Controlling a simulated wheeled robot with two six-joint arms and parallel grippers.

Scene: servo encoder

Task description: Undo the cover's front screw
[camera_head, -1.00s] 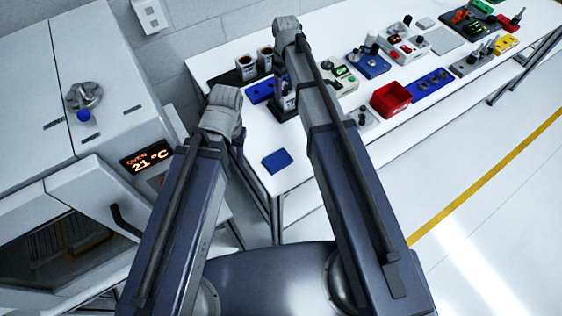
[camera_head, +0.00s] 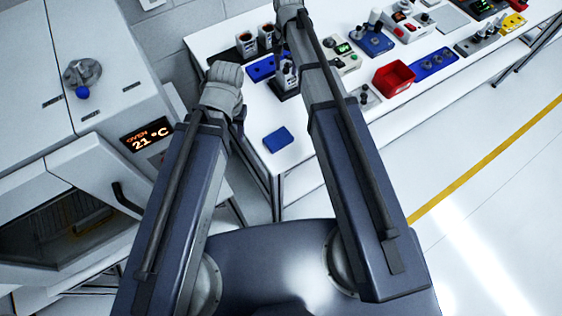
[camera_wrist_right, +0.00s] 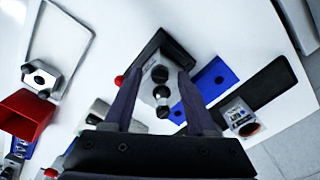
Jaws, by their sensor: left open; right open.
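A small upright unit with a pale body on a black base (camera_head: 287,80) stands on the white table beside my right arm; I take it for the servo encoder. In the right wrist view its pale body (camera_wrist_right: 152,68) lies between my finger tips, with dark round knobs or screw heads (camera_wrist_right: 161,92) in a row on it. I cannot tell which is the cover's front screw. My right gripper (camera_wrist_right: 160,74) is open, its two fingers apart on either side of the unit; contact is unclear. My left gripper is not visible; only its arm shows in the head view.
Two labelled cups (camera_head: 246,44) and a blue tray (camera_head: 262,68) are close to the unit. A red bin (camera_head: 394,78) and several devices stand to the right. A blue pad (camera_head: 278,139) lies near the front edge. An oven (camera_head: 82,170) stands at left.

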